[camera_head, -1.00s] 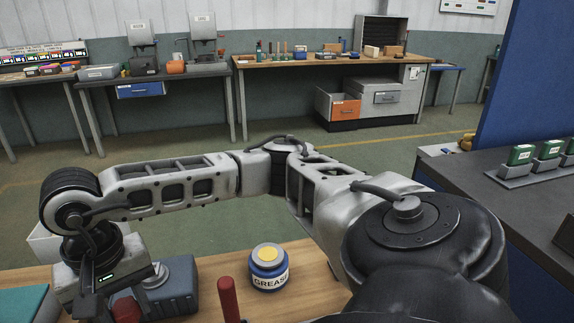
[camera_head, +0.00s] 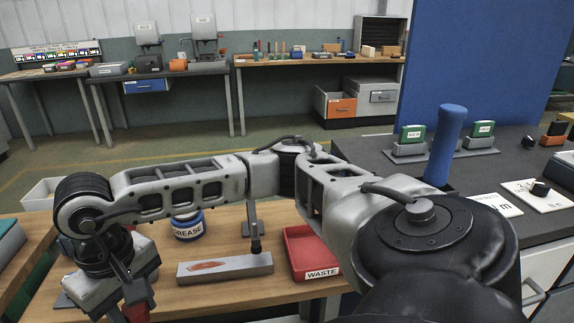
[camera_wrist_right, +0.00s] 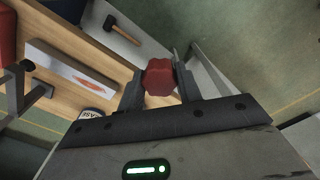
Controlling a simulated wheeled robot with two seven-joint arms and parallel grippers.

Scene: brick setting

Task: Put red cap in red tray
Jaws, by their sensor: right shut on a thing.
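The red cap (camera_head: 138,313) is a small lobed knob at the lower left of the head view. My right gripper (camera_head: 130,298) is shut on it; in the right wrist view the cap (camera_wrist_right: 159,77) sits between the two fingertips of the gripper (camera_wrist_right: 160,88). The red tray (camera_head: 302,236), labelled WASTE, stands on the wooden bench right of the cap in the head view, partly behind my right arm. A red edge, likely the tray (camera_wrist_right: 7,38), shows at the upper left of the wrist view. My left gripper is not in view.
A GREASE jar (camera_head: 188,229) stands partly behind my arm. A pale block with an orange mark (camera_head: 222,269) and a small upright stand (camera_head: 254,225) lie between cap and tray. A dark counter with a blue cylinder (camera_head: 446,145) is at right.

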